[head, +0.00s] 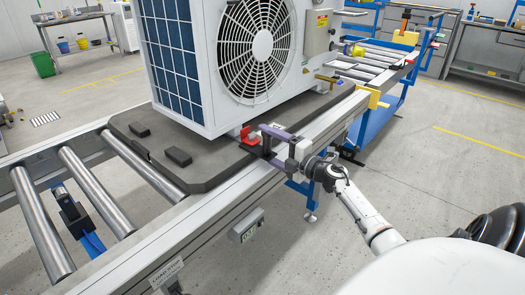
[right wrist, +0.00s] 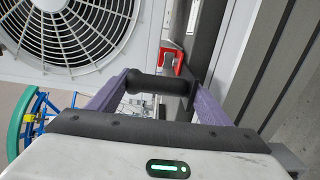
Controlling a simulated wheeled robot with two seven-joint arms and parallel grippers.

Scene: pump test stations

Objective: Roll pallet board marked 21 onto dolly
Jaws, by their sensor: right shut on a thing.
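A dark grey pallet board (head: 150,145) lies on a roller conveyor (head: 40,225); its number cannot be read. A white heat pump unit (head: 205,90) with a round fan grille stands on the board; the grille also shows in the right wrist view (right wrist: 70,30). My right gripper (head: 268,144) is at the board's near edge, its purple fingers shut on a black handle (right wrist: 155,82) beside a red bracket (head: 249,136). A blue-framed dolly with rollers (head: 372,118) stands at the conveyor's far right end. My left gripper is out of view.
The conveyor's near side rail (head: 215,215) runs beside my right gripper, with a small grey box (head: 246,226) below it. Yellow blocks (head: 376,99) sit near the dolly end. A green bin (head: 43,64) and workbenches stand at the back.

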